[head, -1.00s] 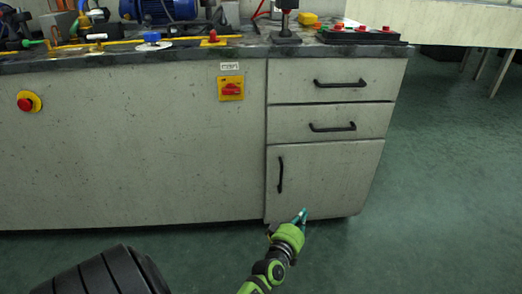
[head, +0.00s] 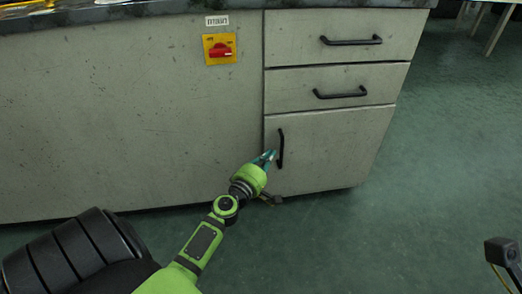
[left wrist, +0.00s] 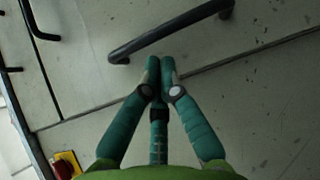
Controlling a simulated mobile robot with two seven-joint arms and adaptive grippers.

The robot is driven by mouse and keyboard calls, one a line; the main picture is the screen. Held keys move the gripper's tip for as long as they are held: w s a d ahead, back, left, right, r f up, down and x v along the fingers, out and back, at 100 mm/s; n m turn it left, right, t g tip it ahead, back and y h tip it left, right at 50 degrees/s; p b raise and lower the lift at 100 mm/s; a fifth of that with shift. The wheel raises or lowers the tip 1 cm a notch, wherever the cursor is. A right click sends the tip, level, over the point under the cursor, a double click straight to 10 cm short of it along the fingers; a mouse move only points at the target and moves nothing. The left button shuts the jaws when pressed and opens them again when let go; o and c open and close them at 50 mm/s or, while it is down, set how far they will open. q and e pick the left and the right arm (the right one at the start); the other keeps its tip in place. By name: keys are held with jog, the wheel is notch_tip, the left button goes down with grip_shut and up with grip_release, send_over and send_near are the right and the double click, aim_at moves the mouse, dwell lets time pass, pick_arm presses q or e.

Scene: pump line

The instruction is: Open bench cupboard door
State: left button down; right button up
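The bench cupboard door (head: 335,150) is a pale speckled panel below two drawers, and it is closed. Its black vertical bar handle (head: 281,148) is near the door's left edge. My left gripper (head: 269,156), with teal fingers, is just left of the handle in the head view. In the left wrist view the fingertips (left wrist: 160,68) are together, with no gap showing between them. The handle (left wrist: 165,36) lies just beyond the tips, not between them; I cannot tell whether they touch. My right gripper is out of view.
Two drawers with black handles (head: 350,40) (head: 340,93) are above the door. A yellow plate with a red switch (head: 219,49) is on the panel to the left. Green floor (head: 430,130) is clear to the right of the bench.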

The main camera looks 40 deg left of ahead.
pick_arm(q)
jog(key=shift+w+a, duration=0.15)
jog(key=shift+w, duration=0.6)
jog(key=shift+w+a, duration=0.15)
jog(key=shift+w, duration=0.55)
jog(key=shift+s+d, duration=0.1)
jog(key=shift+d, duration=0.05)
